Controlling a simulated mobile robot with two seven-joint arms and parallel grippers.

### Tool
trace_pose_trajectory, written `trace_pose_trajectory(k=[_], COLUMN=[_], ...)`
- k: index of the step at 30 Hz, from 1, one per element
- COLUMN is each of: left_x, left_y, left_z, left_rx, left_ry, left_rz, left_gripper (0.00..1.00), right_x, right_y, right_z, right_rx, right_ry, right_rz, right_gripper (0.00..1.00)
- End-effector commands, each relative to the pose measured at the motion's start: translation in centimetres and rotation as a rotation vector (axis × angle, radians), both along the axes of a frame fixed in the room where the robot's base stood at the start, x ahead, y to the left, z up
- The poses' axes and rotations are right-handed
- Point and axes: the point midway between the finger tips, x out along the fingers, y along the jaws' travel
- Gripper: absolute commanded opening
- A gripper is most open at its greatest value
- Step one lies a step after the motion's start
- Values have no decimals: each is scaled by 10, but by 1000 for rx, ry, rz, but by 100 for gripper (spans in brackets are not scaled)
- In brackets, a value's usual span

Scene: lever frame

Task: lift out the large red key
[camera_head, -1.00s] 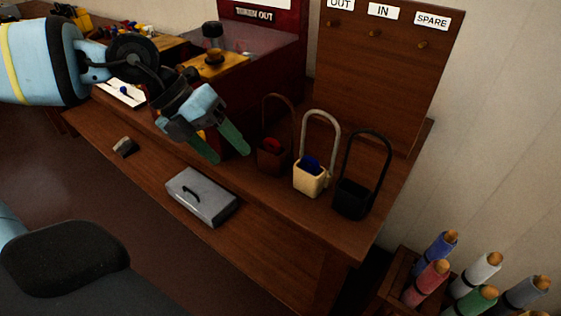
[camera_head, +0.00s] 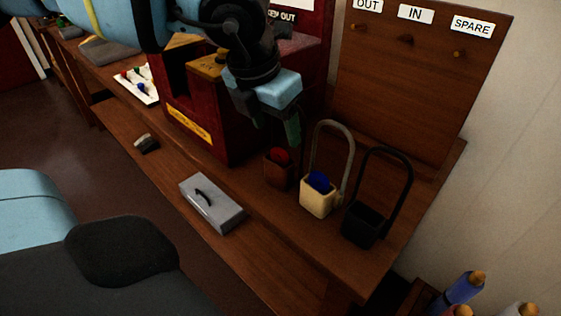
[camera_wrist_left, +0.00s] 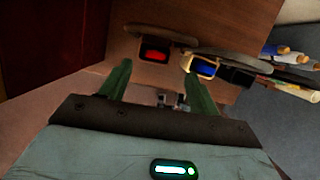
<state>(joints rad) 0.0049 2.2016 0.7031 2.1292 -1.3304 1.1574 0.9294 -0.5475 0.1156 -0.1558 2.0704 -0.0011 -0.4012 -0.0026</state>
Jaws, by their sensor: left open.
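The red key (camera_head: 281,155) shows only as a rounded red part at the top of a small brown holder (camera_head: 277,174) on the bench; the rest is hidden inside. In the left wrist view the red key (camera_wrist_left: 155,55) lies just beyond the fingertips. My left gripper (camera_head: 276,138) is open and empty, pointing down just above the brown holder, apart from the key as far as I can tell. Its two green fingers (camera_wrist_left: 157,70) show spread in the wrist view. The gripper hides the brown holder's hoop in the head view. My right gripper is not in view.
A cream holder (camera_head: 317,202) with a blue piece and a black holder (camera_head: 361,226), both with tall hoops, stand to the right. A dark red cabinet (camera_head: 206,142) is left; a pegboard (camera_head: 405,95) rises behind. A grey lidded box (camera_head: 218,208) lies in front.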

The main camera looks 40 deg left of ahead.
Motion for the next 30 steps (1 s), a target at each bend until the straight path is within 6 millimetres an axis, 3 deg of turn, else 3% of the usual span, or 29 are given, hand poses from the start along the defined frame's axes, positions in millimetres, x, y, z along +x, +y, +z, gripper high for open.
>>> trace_pose_trajectory(k=[8,19,30], left_x=[3,14,17], left_y=[1,7,7], left_z=[-13,-54,-60], left_rx=[-1,-1,-2], left_ry=[2,3,0], left_rz=[1,1,2], left_gripper=[62,62,59], right_x=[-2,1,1], right_y=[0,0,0], right_z=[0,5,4], right_rx=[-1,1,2], right_ry=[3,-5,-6], right_rz=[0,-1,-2], right_gripper=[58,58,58])
